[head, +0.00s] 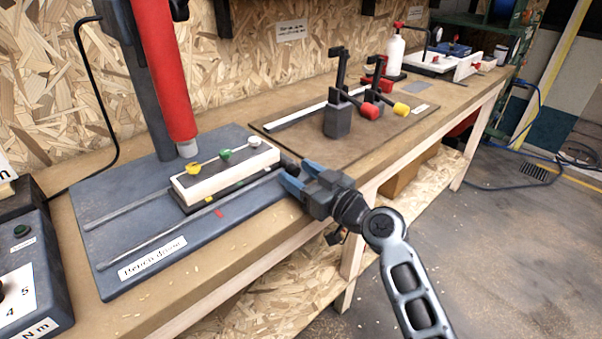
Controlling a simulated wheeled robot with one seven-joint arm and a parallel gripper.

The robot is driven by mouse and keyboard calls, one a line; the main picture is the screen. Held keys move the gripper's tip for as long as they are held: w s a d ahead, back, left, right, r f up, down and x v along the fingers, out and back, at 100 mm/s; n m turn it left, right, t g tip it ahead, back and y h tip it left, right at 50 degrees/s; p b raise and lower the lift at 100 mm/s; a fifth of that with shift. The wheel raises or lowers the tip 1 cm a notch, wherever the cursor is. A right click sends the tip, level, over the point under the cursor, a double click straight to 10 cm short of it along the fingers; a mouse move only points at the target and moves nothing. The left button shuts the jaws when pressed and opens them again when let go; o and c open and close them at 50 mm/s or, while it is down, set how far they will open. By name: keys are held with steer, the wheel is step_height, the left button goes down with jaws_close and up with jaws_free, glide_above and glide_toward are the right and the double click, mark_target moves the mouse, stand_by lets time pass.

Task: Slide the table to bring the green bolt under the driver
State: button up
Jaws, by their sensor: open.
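A red mark (219,213) lies on the base by the front rail. A control box (30,275) stands at the left front. Dark clamps (338,118) with red and yellow tips stand on a board to the right. The bench's front edge runs below my gripper.

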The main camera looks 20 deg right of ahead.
steer(key=shift+c, duration=0.2)
jaws_close()
stand_by(0.3)
